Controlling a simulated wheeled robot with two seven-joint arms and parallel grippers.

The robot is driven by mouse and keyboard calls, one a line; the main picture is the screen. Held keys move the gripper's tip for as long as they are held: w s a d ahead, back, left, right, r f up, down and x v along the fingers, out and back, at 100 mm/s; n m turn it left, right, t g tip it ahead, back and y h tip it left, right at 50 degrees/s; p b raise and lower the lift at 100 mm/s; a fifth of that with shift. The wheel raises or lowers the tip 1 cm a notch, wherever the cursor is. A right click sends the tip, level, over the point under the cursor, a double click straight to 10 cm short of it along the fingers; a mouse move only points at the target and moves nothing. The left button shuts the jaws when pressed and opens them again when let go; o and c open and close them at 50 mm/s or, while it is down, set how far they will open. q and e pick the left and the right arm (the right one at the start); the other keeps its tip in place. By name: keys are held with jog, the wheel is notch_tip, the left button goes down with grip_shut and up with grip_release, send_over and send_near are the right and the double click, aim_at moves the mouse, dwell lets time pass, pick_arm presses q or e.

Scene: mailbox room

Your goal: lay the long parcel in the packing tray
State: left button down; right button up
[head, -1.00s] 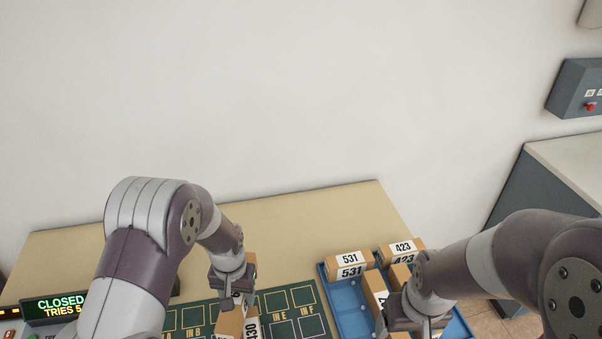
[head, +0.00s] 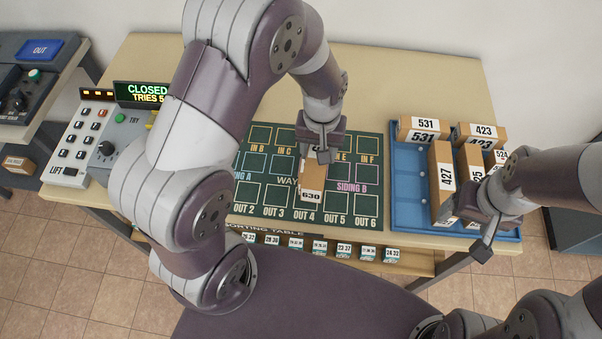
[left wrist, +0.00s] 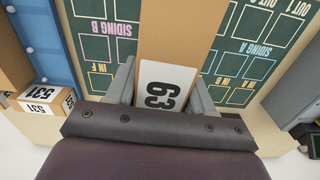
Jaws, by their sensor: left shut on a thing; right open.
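A long brown parcel (head: 313,181) with a white label reading 630 lies lengthwise over the middle of the green sorting board. My left gripper (head: 319,152) is shut on its far end. In the left wrist view the parcel (left wrist: 180,35) sits between the fingers (left wrist: 160,97); I cannot tell whether it touches the board. The blue tray (head: 409,183) stands right of the board. It holds several brown parcels along its back and right; its left part is bare. My right gripper (head: 484,222) is open at the tray's front right, close to parcels, partly hiding them.
In the tray are parcel 531 (head: 417,131), parcel 423 (head: 480,133) and parcel 427 (head: 441,180). The green board (head: 254,196) has marked squares. A keypad console (head: 82,145) and a CLOSED display (head: 142,93) stand left. The table's back strip is clear.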

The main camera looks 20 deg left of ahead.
pick_arm(q)
jog(key=p, duration=0.2)
send_near(273, 167)
jog(key=d+r, duration=0.1)
jog(key=d, duration=0.3)
jog(key=shift+n, duration=0.3)
jog(key=a+f, duration=0.2)
jog(key=a, duration=0.1)
jog(key=shift+a+f, duration=0.25)
jog(key=shift+a, duration=0.05)
jog(key=f, duration=0.1)
jog(key=f+p, duration=0.1)
jog(key=f, duration=0.1)
jog(key=shift+a+f, duration=0.25)
jog(key=shift+f, duration=0.15)
jog(key=shift+w+f, duration=0.1)
jog(key=shift+f, duration=0.2)
pick_arm(e)
jog(key=r, duration=0.3)
jog(key=shift+w+a+r, duration=0.15)
jog(key=shift+w+a, duration=0.15)
jog(key=shift+a, duration=0.05)
pick_arm(q)
jog(key=shift+f, duration=0.2)
jog(key=shift+c, duration=2.1)
grip_release()
